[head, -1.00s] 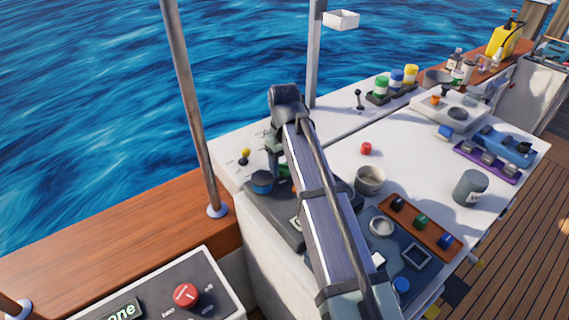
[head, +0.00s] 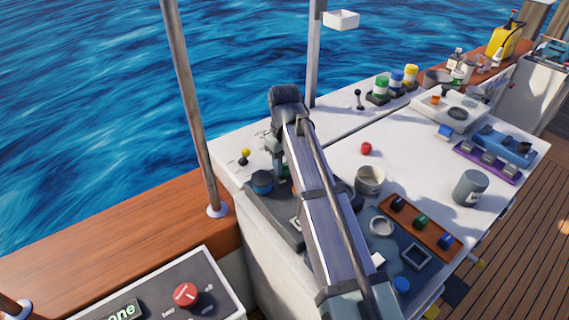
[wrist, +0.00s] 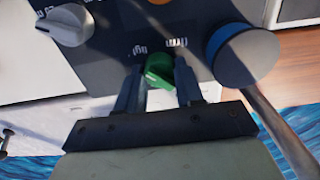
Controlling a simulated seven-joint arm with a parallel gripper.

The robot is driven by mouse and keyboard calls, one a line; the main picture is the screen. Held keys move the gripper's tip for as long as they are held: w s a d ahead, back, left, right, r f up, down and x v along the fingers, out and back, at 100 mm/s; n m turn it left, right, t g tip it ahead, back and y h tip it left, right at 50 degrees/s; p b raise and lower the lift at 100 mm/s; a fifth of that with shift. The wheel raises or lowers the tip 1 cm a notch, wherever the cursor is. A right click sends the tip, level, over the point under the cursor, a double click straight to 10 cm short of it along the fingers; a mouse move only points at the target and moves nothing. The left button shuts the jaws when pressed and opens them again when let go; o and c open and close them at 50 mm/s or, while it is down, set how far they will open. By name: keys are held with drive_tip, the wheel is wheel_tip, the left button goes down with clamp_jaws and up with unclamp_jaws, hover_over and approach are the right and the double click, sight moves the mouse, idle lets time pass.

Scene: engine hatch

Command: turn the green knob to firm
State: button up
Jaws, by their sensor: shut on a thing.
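The green knob (wrist: 158,68) sits on a dark panel in the wrist view. My gripper (wrist: 160,74) is shut on it, with one finger at each side. Printed labels lie just beyond the knob; one reads "firm" upside down, and the other is partly legible. I cannot tell clearly which label the knob's pointer faces. In the head view my gripper (head: 277,172) is down at the dark panel at the near left of the white counter, and my arm hides the green knob there.
A white knob (wrist: 65,25) and an orange one (wrist: 160,2) share the panel. A yellow-topped lever (head: 245,154) and a grey cup (head: 369,180) are nearby.

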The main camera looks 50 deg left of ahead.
drive_tip(key=m, duration=0.4)
drive_tip(key=shift+m, duration=0.3)
drive_tip(key=m, duration=0.9)
drive_tip(key=shift+m, duration=2.1)
drive_tip(key=o, duration=1)
drive_tip(key=shift+o, duration=0.2)
drive_tip(key=shift+r, duration=0.1)
